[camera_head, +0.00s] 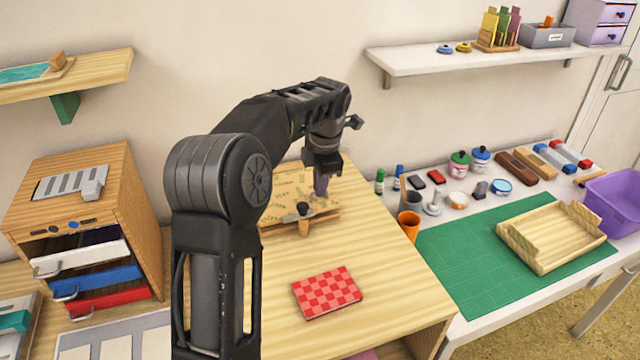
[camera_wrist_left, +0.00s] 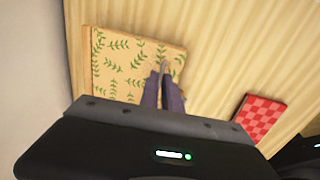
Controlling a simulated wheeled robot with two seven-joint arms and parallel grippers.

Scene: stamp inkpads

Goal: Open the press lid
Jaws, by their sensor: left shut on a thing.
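The press lid (camera_head: 285,190) is a light wooden board with a green leaf pattern, on the wooden table near the back wall. It also shows in the left wrist view (camera_wrist_left: 115,65), lying flat or nearly so. A knob with a black top and brown stem (camera_head: 303,212) stands at its front side. My left gripper (camera_head: 321,190) reaches down from above to the right part of the lid. Its purplish fingers (camera_wrist_left: 163,80) are close together on a small grey part at the lid, mostly hidden between the tips. My right gripper is not in view.
A red checkered block (camera_head: 327,292) lies in front on the table, with bare wood around it. An orange cup (camera_head: 409,226) and a green mat (camera_head: 455,262) with a wooden tray (camera_head: 535,258) are to the right. A drawer cabinet (camera_head: 140,215) stands left.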

